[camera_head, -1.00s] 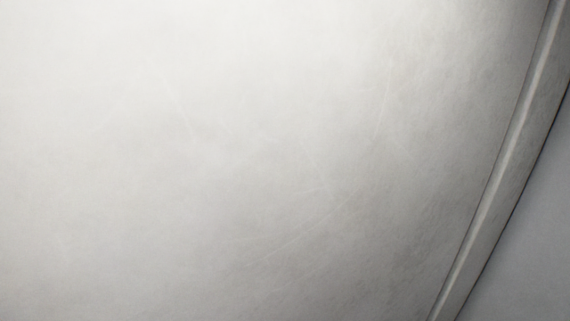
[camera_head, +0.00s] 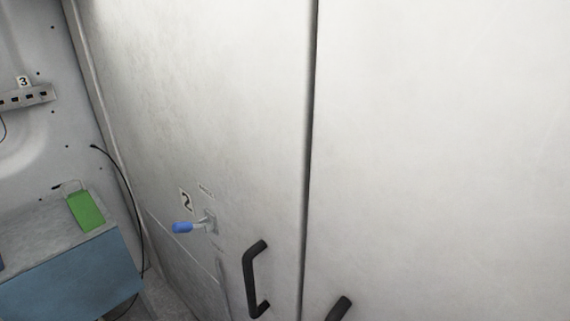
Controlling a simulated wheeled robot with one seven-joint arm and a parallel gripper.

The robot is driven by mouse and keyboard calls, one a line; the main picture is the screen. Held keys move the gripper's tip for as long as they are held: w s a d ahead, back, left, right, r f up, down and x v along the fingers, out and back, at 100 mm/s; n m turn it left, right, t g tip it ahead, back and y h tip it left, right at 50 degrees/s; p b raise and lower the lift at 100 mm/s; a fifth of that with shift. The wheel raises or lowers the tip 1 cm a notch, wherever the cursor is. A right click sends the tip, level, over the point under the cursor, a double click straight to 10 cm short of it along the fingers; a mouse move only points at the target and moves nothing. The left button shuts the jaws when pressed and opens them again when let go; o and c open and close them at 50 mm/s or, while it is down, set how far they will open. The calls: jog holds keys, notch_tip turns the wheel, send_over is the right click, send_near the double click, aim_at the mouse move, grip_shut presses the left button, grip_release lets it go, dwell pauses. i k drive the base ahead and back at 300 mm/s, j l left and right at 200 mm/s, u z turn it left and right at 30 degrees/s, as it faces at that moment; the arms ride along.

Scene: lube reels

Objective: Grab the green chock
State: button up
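A green block (camera_head: 85,211), which looks like the green chock, is at the far left of the head view. It rests on the grey top of a blue-fronted cabinet (camera_head: 70,284), near the right end of that top.
A large white door panel (camera_head: 430,140) fills the right and middle. It has black handles (camera_head: 252,278) and a blue-tipped lever (camera_head: 183,227) near a "2" label. A black cable (camera_head: 126,190) hangs beside the cabinet. A socket strip (camera_head: 28,97) is on the wall.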

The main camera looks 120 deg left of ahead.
aim_at(81, 203)
jog(key=l+u, duration=0.1)
jog(key=u, duration=3.45)
jog(key=l+u, duration=0.2)
jog(key=u, duration=0.2)
jog(key=l+u, duration=0.2)
jog(key=u, duration=0.2)
jog(key=l+u, duration=0.2)
jog(key=u, duration=0.2)
jog(key=k+l+u, duration=0.1)
jog(key=u, duration=0.35)
jog(key=i+u, duration=0.1)
jog(key=i, duration=0.45)
jog(key=i+l+u, duration=0.1)
jog(key=i, duration=0.5)
jog(key=i+l+u, duration=0.1)
jog(key=i, duration=0.45)
jog(key=i+l+u, duration=0.15)
jog(key=i, duration=0.4)
jog(key=l, duration=0.1)
